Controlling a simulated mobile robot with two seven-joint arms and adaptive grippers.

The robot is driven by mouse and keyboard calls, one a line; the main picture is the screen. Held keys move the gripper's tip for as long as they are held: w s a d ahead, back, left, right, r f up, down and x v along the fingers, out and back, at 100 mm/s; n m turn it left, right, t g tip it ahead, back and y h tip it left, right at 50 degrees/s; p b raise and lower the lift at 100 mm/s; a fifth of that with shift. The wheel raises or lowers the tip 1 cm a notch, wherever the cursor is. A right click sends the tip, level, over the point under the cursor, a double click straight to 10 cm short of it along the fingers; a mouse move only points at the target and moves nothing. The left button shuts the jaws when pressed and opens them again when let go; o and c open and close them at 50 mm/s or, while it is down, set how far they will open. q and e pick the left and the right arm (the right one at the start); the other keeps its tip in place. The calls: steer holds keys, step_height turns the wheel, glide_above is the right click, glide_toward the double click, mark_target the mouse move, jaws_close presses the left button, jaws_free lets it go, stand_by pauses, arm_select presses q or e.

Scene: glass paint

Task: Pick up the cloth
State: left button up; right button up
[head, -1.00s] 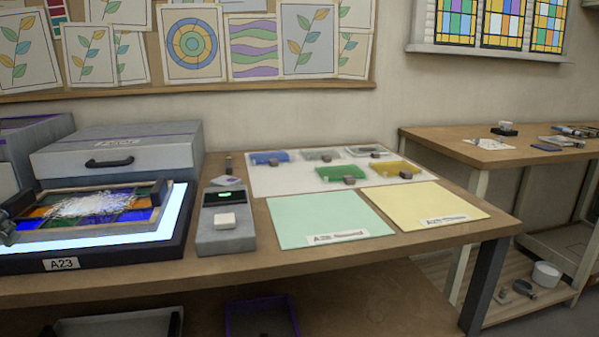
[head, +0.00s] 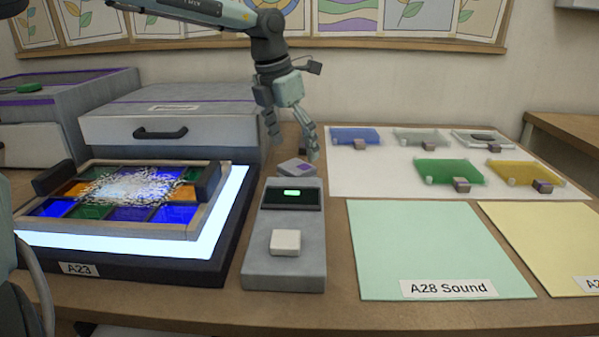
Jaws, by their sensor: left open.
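My left gripper (head: 294,146) hangs down from the top of the head view with its fingers apart and nothing between them. Just below its fingertips lies a small flat light-grey piece with a purple mark (head: 297,167), which looks like a folded cloth. It lies on the bench at the back end of the grey device, and the fingers appear just above or behind it. I cannot tell whether they touch it. My right gripper is not in view.
A grey device (head: 285,240) with a green display stands in front. Left are a glass panel in a frame (head: 190,222) on a lit light box (head: 225,240) and a grey case (head: 180,130). Right are a green sheet (head: 420,245), a yellow sheet (head: 545,240) and a white mat (head: 375,185) with coloured glass pieces.

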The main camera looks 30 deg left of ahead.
mark_target(296, 166)
arm_select(q)
steer(key=x, duration=0.5)
steer(key=shift+a+f+p, duration=0.15)
steer(key=shift+a+p, duration=0.2)
steer(key=shift+a, duration=0.05)
steer(key=shift+s, duration=0.1)
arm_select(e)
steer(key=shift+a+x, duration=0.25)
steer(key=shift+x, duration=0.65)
arm_select(q)
steer(key=shift+c, duration=0.3)
steer(key=c, duration=1.3)
steer(key=shift+o, duration=0.2)
step_height(296, 166, up, 9)
steer(key=shift+r, duration=0.5)
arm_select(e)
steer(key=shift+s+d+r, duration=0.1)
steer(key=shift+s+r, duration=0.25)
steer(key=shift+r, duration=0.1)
